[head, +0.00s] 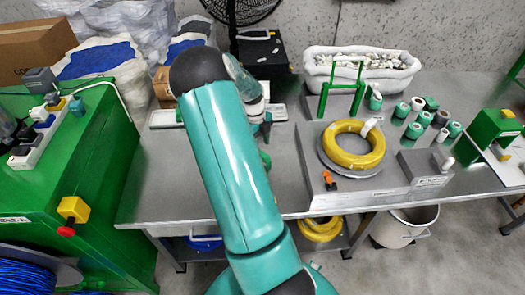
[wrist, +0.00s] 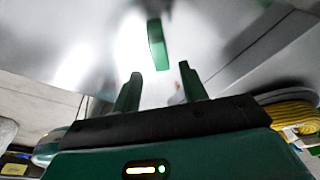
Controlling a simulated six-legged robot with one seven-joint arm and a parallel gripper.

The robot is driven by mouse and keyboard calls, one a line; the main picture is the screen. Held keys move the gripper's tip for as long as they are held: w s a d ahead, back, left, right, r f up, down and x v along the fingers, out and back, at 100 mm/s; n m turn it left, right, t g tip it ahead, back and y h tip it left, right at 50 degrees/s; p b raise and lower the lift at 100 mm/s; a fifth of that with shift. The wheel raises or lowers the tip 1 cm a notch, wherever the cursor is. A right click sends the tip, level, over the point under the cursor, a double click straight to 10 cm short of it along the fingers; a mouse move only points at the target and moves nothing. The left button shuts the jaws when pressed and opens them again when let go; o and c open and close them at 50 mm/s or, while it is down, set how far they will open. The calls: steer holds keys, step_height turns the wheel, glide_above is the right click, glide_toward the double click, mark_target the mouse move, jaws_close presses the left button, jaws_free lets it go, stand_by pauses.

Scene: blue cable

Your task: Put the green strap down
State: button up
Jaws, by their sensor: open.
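The green strap (wrist: 158,45) shows in the wrist view as a short upright green band just beyond my fingertips, over a bright, blurred grey surface. My gripper (wrist: 160,73) is open, with one finger on each side of the strap's line and a visible gap to both. The strap looks free of the fingers; I cannot tell whether it rests on the surface. In the head view my arm hides most of the gripper and the place beneath it. A small green patch shows beside the arm over the grey metal table (head: 165,185), but I cannot tell whether it is the strap.
A yellow cable coil (head: 353,160) lies on a round plate right of my arm. Behind it stand a green frame (head: 342,88) and a white tub (head: 362,72). Several green-and-white rolls (head: 413,130) stand at the right. A green cabinet (head: 50,190) borders the left.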

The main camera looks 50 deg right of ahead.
step_height(320, 180, up, 7)
steer(key=w, duration=0.1)
steer(key=w+a+r+n+t, duration=0.1)
steer(key=a+r+n+t, duration=0.1)
steer(key=a+r+n, duration=0.8)
steer(key=w+a+r+n+t, duration=0.2)
steer(key=a+r+n, duration=0.45)
steer(key=a, duration=0.65)
steer(key=s+a+r+n+t, duration=0.2)
steer(key=s+a+n, duration=0.4)
steer(key=a+n, duration=0.3)
steer(key=s+a+r+n+t, duration=0.1)
steer(key=s+a+r+n, duration=0.3)
steer(key=a+n, duration=0.5)
steer(key=shift+s+a+n+t, duration=0.25)
steer(key=shift+s+n+t, duration=0.15)
steer(key=shift+s+n, duration=0.8)
steer(key=shift+c, duration=0.7)
steer(key=shift+s+d, duration=0.1)
steer(key=shift+d, duration=0.1)
